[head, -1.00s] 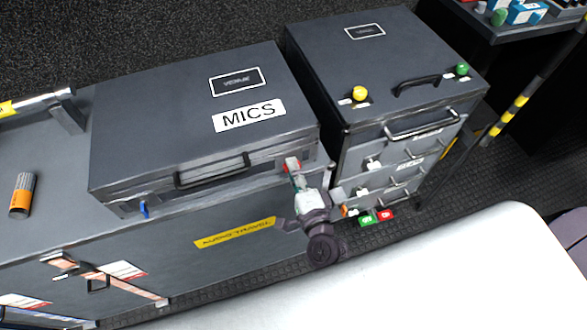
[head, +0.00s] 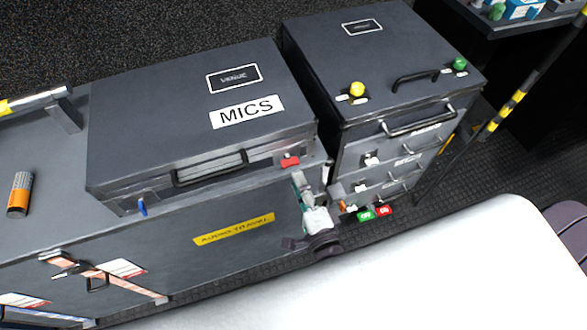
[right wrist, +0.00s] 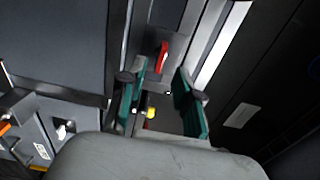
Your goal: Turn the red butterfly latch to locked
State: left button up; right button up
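The red butterfly latch (head: 289,161) sits at the right end of the front face of the dark case labelled MICS (head: 190,120). It is not covered by anything in the head view. The latch also shows in the right wrist view (right wrist: 162,56) as a narrow red tab, ahead of and between my fingers. My right gripper (head: 301,180) is just below and to the right of the latch, apart from it. In the right wrist view its two green fingers (right wrist: 161,72) are spread with nothing held. My left gripper is not in view.
A blue latch (head: 142,208) is at the case's left end, with a black handle (head: 210,168) between. A drawer cabinet (head: 375,75) with yellow and green knobs stands close on the right. A white surface (head: 400,270) fills the foreground.

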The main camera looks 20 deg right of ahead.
jog(key=s, duration=0.6)
jog(key=shift+s, duration=0.3)
jog(key=shift+d, duration=0.1)
